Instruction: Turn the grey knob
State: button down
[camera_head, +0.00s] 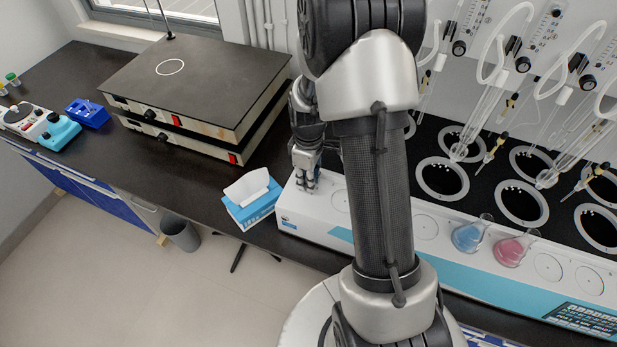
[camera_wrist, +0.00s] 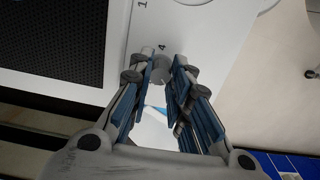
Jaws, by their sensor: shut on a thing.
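The grey knob (camera_wrist: 161,73) is a small grey cylinder on the white top of the long distiller (camera_head: 400,215). In the wrist view it sits between the tips of my gripper (camera_wrist: 162,68), beside a printed "4". My gripper is shut on the knob. In the head view my gripper (camera_head: 305,184) points down at the left end of the distiller's white front ledge. The knob is hidden there by the fingers. My arm covers part of the distiller.
A blue tissue box (camera_head: 250,208) stands just left of the distiller. Flasks of blue (camera_head: 468,237) and pink (camera_head: 510,251) liquid stand on the ledge to the right. Glass tubes (camera_head: 490,115) rise behind. A black-topped hot plate (camera_head: 195,80) sits at the back left.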

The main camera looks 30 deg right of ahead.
jog(key=c, duration=1.7)
grip_release()
jog(key=shift+r, duration=0.1)
notch_tip(320, 180, up, 12)
jog(key=shift+f, duration=0.1)
